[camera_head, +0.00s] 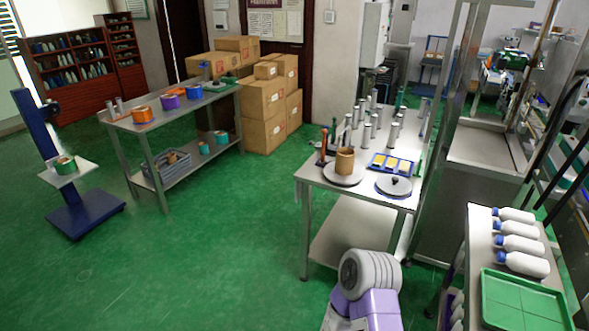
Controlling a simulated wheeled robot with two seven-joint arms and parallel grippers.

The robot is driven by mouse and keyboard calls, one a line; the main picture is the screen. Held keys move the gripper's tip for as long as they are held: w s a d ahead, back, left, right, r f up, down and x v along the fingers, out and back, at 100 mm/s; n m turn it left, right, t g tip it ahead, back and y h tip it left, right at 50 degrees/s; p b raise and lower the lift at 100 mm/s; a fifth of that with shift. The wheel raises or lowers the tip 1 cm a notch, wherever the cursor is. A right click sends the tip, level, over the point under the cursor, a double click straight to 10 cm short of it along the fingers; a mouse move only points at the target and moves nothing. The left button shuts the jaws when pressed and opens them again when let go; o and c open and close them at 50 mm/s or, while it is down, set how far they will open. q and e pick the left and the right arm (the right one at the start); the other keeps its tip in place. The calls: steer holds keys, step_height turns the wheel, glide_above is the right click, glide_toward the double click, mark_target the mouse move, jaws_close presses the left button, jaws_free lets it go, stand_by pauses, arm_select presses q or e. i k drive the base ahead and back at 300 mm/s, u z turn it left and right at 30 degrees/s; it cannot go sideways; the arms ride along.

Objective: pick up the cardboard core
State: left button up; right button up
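A short brown cardboard-coloured cylinder (345,161), which looks like the cardboard core, stands upright on a round grey disc (343,178) at the near left part of the metal table (383,199). Nothing holds it. A part of my own arm, purple and grey, shows at the bottom of the view, well in front of the table. Neither of my grippers is in view.
A blue tray with yellow pieces (391,165) and a dark-knobbed disc (394,186) are beside the core. Several metal cylinders stand behind it. A bench with coloured rolls (170,102) is at left. White bottles and a green tray (523,301) are at right. Green floor lies open between.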

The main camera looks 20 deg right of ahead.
mark_target(345, 161)
steer(key=u, duration=0.5)
steer(key=i, duration=1.35)
steer(key=z, duration=0.4)
steer(key=i, duration=1.2)
steer(key=z, duration=1.1)
